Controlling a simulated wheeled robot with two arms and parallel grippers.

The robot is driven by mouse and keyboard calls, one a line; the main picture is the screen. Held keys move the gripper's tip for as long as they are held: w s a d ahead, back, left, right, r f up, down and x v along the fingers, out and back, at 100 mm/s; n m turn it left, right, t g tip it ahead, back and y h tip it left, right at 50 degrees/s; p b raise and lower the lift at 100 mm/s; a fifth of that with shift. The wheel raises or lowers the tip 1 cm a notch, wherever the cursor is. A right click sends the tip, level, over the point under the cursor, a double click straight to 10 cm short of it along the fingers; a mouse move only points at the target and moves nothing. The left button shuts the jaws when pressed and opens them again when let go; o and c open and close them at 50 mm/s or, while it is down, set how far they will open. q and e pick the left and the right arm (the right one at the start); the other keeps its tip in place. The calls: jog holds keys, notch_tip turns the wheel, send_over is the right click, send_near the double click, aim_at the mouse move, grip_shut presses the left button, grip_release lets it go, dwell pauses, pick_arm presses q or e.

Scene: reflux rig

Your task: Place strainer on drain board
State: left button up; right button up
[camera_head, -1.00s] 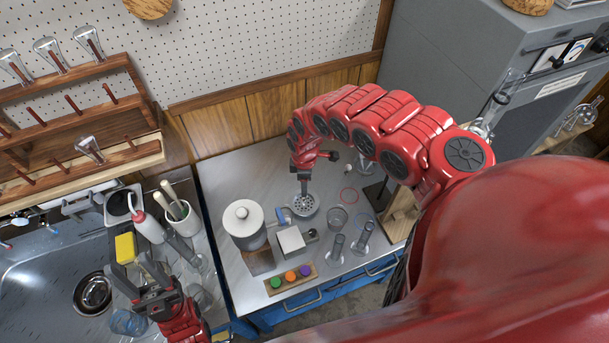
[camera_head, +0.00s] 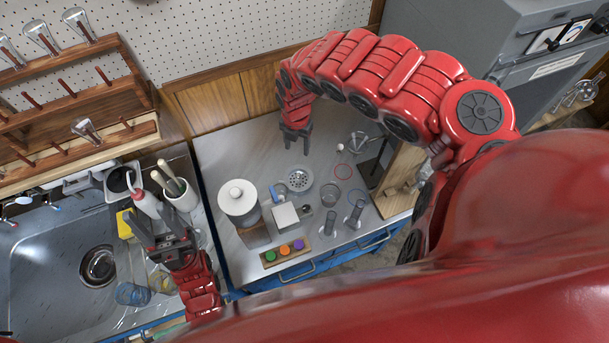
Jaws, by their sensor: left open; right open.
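A round, perforated silver disc that looks like the strainer (camera_head: 300,180) lies on the steel bench top. My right gripper (camera_head: 296,140) is open and empty, behind the disc and apart from it. The drain board (camera_head: 138,262) appears to be the steel strip to the right of the sink basin, partly hidden by glassware and my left arm. My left gripper (camera_head: 171,243) is open over this strip, near a white squeeze bottle with a red top. I see nothing held in it.
A lidded grey canister (camera_head: 239,203), a small white block (camera_head: 285,216), a stopper rack (camera_head: 284,251) and two glass cylinders crowd the bench front. The yellow sponge (camera_head: 125,224), blue-tinted beaker (camera_head: 132,293) and brush holder (camera_head: 181,195) stand by the sink (camera_head: 50,265). The back-left bench is clear.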

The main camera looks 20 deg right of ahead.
notch_tip(320, 180, down, 11)
jog(key=b, duration=0.2)
jog(key=shift+s+a+r+b, duration=0.1)
jog(key=shift+a+b, duration=0.05)
jog(key=shift+b, duration=0.25)
jog(key=shift+f, duration=0.45)
jog(key=shift+f+p, duration=0.6)
jog(key=shift+f, duration=1.35)
jog(key=shift+d+f, duration=0.2)
jog(key=shift+f, duration=0.45)
grip_shut()
